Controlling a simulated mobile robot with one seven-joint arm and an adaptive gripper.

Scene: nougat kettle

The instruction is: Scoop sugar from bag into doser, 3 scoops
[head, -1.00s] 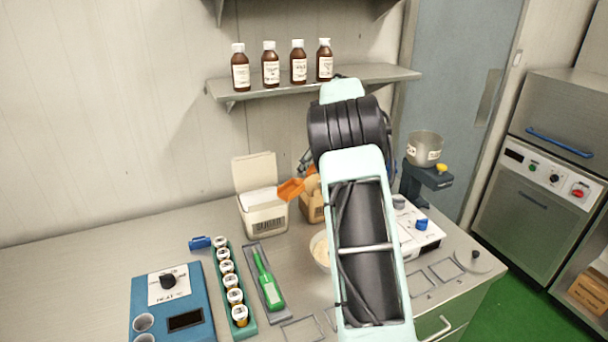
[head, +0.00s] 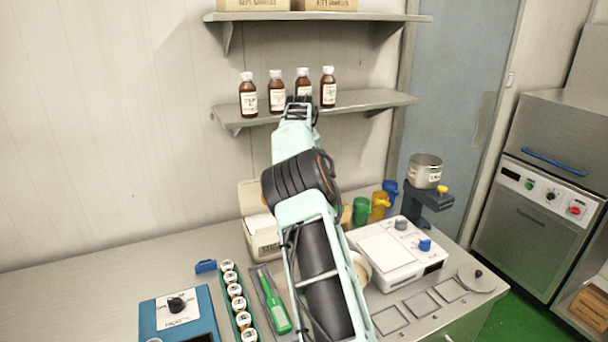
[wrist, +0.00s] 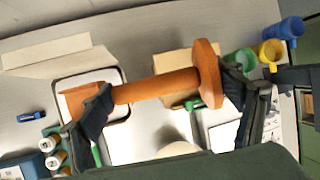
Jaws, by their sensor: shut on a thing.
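My gripper (wrist: 165,100) is shut on an orange scoop (wrist: 155,86), which spans between its two dark fingers in the wrist view. The scoop is hidden behind my arm in the head view; I cannot tell whether it holds sugar. A tan bag (wrist: 180,62) stands behind the scoop in the wrist view; only a sliver (head: 346,215) shows beside my arm in the head view. A metal pot on a dark stand (head: 425,170), possibly the doser, is at the right. Any sugar inside the bag is hidden.
A white lidded bin (head: 263,240) stands open left of my arm. Green (head: 361,211), yellow (head: 380,205) and blue (head: 390,188) cups stand behind a white scale (head: 385,250). A bowl (head: 362,268) sits beside the scale. A shelf (head: 320,110) with bottles hangs above.

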